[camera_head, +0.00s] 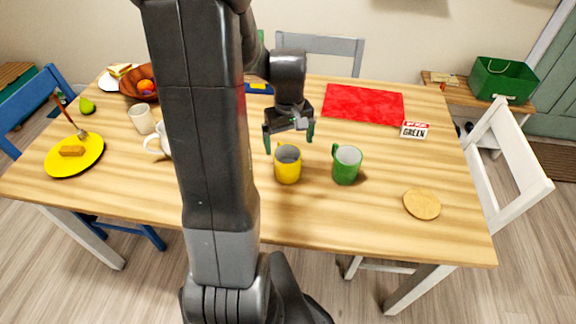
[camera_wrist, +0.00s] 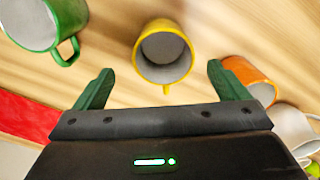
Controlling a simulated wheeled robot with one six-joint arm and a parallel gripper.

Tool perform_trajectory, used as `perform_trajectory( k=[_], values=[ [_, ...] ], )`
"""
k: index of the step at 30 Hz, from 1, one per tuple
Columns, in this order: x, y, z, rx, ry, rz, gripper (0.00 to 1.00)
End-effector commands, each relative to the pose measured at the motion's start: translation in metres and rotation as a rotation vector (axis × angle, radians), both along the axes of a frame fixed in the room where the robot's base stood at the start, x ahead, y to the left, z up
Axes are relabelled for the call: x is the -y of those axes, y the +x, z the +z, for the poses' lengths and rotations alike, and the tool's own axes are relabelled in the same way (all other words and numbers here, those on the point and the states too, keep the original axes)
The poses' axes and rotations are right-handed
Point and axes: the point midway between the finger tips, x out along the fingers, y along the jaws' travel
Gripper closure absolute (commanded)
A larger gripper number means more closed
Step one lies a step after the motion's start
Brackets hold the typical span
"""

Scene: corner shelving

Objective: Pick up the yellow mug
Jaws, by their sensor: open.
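The yellow mug (camera_head: 288,170) stands upright on the wooden table, with a grey inside. In the wrist view the yellow mug (camera_wrist: 183,72) lies ahead of and between the fingers, its handle pointing toward my gripper. My gripper (camera_head: 289,138) is open and empty, above and just behind the mug in the head view. Both green fingers also show in the wrist view (camera_wrist: 158,80), spread wider than the mug. I see no contact between the fingers and the mug.
A green mug (camera_head: 347,168) stands close to the right of the yellow mug. An orange mug (camera_wrist: 248,78) and a white mug (camera_wrist: 290,130) are on the other side. A round coaster (camera_head: 422,204) and a red cloth (camera_head: 363,104) lie farther right. The table front is clear.

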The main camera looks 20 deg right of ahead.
Motion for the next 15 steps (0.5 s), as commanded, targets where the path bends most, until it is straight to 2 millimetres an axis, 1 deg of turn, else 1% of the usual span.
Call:
perform_trajectory(
  k=[1,3,6,11,15],
  values=[
    [-0.001,-0.001,-0.011,-0.004,0.002,0.000,0.06],
    [-0.001,-0.001,-0.022,-0.004,0.002,0.000,0.06],
    [0.000,0.000,-0.032,-0.002,0.001,0.000,0.06],
    [-0.001,0.000,-0.040,-0.001,0.000,0.000,0.06],
    [-0.003,0.002,-0.057,-0.003,0.002,0.001,0.06]
  ],
)
